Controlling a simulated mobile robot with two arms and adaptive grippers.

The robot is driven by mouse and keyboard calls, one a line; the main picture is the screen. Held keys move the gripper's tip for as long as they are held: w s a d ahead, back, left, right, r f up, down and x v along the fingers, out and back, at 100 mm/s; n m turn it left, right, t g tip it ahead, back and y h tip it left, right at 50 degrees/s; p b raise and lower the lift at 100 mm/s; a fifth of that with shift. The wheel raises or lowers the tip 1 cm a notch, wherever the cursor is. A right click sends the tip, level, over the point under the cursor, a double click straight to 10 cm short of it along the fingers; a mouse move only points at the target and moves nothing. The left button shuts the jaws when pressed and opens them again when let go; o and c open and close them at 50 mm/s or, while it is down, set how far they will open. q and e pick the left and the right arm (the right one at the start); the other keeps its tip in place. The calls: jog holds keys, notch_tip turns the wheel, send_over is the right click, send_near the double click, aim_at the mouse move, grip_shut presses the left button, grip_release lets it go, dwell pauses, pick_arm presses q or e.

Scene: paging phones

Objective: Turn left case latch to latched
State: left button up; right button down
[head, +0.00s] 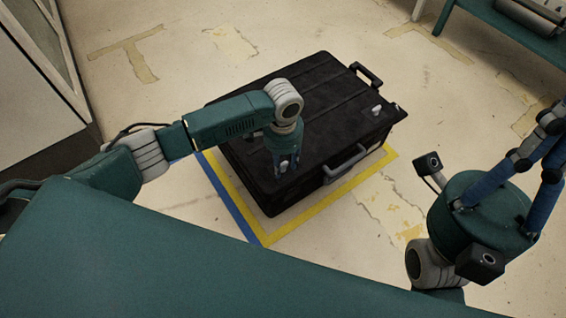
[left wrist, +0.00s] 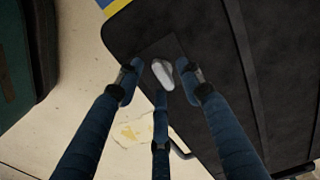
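The black case (head: 320,105) lies flat on the floor with its handles on the near and far right sides. My left gripper (head: 285,165) points down over the case's near left corner. In the left wrist view the left latch (left wrist: 162,73), a small silver-grey knob, sits on the case lid between the spread fingers. Narrow gaps show on both sides, so the fingers look open around it. A second silver latch (head: 377,109) stands near the case's right edge. My right gripper (head: 480,210) is at the lower right, its fingertips out of frame.
Yellow and blue tape (head: 237,213) marks the floor around the case. The near handle (head: 345,164) sticks out from the case's side. A teal bench (head: 500,25) stands at the top right and a cabinet (head: 35,90) at the left. Floor beyond the case is clear.

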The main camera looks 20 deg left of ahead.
pick_arm(q)
grip_shut()
